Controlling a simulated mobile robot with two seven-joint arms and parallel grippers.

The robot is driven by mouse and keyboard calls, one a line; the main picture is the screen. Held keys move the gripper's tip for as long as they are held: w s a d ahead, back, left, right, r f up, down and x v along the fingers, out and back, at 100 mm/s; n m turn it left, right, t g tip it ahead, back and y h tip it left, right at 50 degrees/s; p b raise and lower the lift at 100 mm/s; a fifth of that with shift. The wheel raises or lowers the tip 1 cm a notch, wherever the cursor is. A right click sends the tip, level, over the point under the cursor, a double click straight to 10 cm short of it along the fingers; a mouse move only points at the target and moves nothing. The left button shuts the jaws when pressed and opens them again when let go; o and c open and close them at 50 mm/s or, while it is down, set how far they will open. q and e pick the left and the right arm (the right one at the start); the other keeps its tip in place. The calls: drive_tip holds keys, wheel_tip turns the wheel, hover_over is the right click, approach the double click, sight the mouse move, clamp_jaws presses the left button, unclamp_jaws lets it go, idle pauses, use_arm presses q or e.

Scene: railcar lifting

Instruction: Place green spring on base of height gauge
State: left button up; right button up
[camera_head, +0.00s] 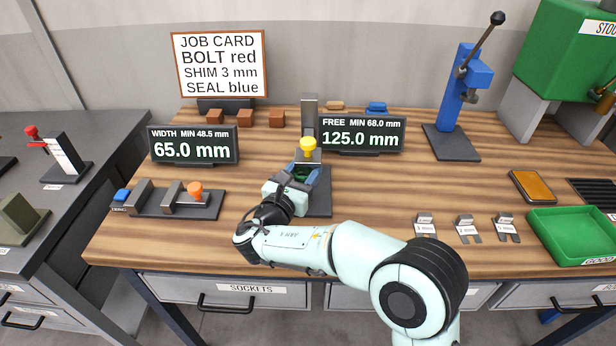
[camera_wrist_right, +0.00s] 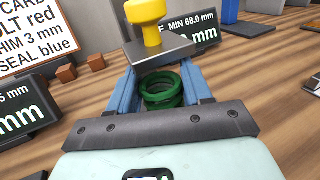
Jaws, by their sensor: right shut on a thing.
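The green spring (camera_wrist_right: 162,88) sits between the blue fingers of my right gripper (camera_wrist_right: 160,86) in the right wrist view. In the head view my right gripper (camera_head: 304,174) is shut on it and mostly hides it. The height gauge has a grey column (camera_head: 309,112), a yellow knob (camera_head: 307,146) and a dark base (camera_head: 321,203). The gripper is over the base, in front of the column and below the knob. I cannot tell whether the spring touches the base. My left gripper is not in view.
The height display (camera_head: 361,134) reads 125.0 mm. A width gauge (camera_head: 168,202) with an orange knob stands left, beside its display (camera_head: 193,145). Small shims (camera_head: 468,228) and a green tray (camera_head: 576,238) lie right. A blue press (camera_head: 459,95) stands behind.

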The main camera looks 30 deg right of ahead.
drive_tip(key=x, duration=0.2)
drive_tip(key=shift+w+d, duration=0.25)
drive_tip(key=shift+f+b, duration=0.35)
drive_tip(key=shift+f, duration=1.35)
drive_tip(key=shift+f, duration=0.2)
drive_tip(key=o, duration=1.4)
drive_tip(key=shift+c, duration=0.2)
